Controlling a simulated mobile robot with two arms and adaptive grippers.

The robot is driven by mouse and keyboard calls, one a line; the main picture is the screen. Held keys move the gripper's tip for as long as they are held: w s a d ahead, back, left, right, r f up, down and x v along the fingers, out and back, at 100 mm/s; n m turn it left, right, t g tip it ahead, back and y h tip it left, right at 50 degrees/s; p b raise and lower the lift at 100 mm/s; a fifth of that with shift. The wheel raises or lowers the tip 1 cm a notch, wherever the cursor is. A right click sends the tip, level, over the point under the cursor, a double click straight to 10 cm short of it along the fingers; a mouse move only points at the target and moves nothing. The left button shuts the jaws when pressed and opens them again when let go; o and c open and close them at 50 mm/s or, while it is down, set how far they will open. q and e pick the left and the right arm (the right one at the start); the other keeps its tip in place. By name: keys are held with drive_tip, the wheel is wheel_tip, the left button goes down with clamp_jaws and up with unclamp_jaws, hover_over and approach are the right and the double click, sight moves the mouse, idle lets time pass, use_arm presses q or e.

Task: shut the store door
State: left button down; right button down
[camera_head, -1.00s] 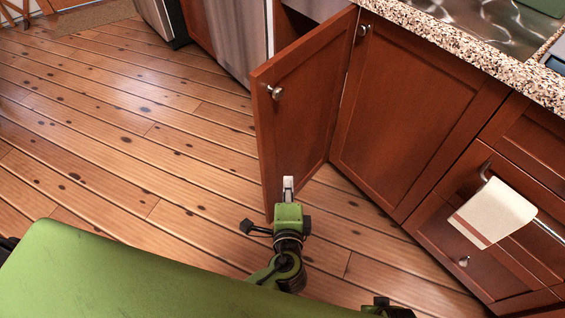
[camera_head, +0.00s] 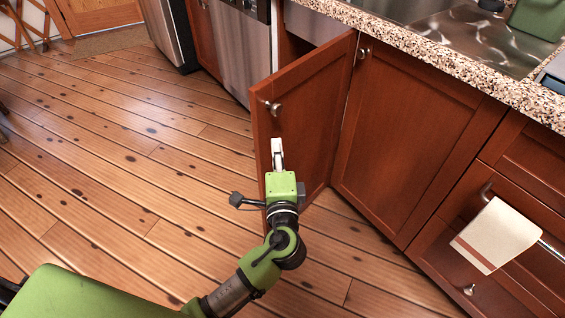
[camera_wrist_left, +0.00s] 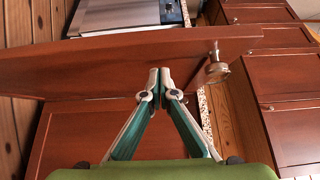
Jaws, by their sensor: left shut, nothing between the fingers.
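The store door (camera_head: 301,120) is a reddish-brown cabinet door with a round metal knob (camera_head: 272,107). It stands swung open from the cabinet under the counter, hinged on its right side in the head view. My left gripper (camera_head: 277,145) is shut and empty, in front of the door's outer face and below the knob. In the left wrist view the closed fingertips (camera_wrist_left: 160,72) are close to the door (camera_wrist_left: 120,62), with the knob (camera_wrist_left: 215,68) to their right. I cannot tell whether they touch it. My right gripper is not in view.
A closed cabinet door (camera_head: 415,130) adjoins on the right, under a speckled counter (camera_head: 440,50). A towel (camera_head: 496,235) hangs on a drawer handle farther right. A steel appliance (camera_head: 243,50) stands behind the open door. The wooden floor (camera_head: 120,150) at left is clear.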

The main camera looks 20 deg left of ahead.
use_arm(q)
drive_tip(key=shift+w+a, duration=0.25)
drive_tip(key=shift+a, duration=0.35)
drive_tip(key=shift+w+a, duration=0.25)
drive_tip(key=shift+a, duration=0.3)
